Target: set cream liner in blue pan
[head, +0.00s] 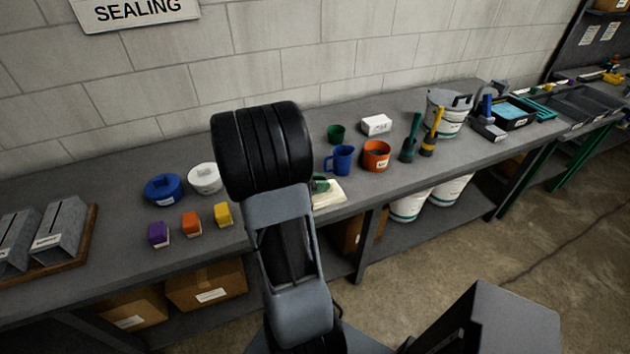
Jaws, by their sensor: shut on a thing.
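A round blue pan (164,189) with a white label stands on the grey workbench, left of my arm. A white round vessel (205,179) sits just right of it, close to my arm; I cannot tell if this is the cream liner. A flat cream piece (329,194) lies at the bench front right of my arm, with a small dark green item on it, partly covered by the arm. My arm's thick black wrist part fills the middle and hides my gripper and anything in it.
Purple (158,234), orange (191,225) and yellow (223,215) blocks stand in front of the pan. A blue jug (340,160), an orange pot (376,155) and brushes stand to the right. Grey bins (58,232) on a board are far left. Bench (110,205) is clear left of the pan.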

